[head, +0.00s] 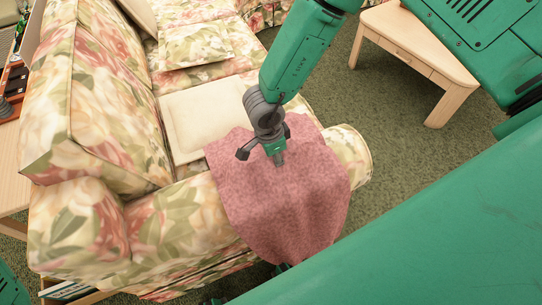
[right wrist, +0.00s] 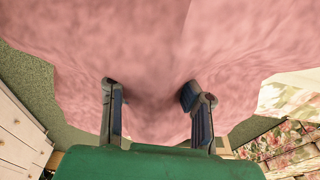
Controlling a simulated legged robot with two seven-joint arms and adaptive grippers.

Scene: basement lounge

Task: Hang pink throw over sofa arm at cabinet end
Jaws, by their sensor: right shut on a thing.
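The pink throw (head: 295,200) lies draped over the near floral sofa arm (head: 175,215), and its lower part hangs down the arm's outer side. My right gripper (head: 279,160) points down onto the throw's upper part and is shut on it. In the right wrist view the throw (right wrist: 150,40) fills most of the picture and its cloth runs between the fingers (right wrist: 150,100). Small dark parts, apparently my left gripper (head: 282,267), show at the throw's lower edge. They are mostly hidden, so their opening cannot be told.
A cream cushion (head: 203,118) lies on the seat beside the throw. A floral pillow (head: 195,45) is farther back. A pale wooden table (head: 415,45) stands on the green carpet (head: 385,140) at upper right. A low shelf with books (head: 68,290) is at lower left.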

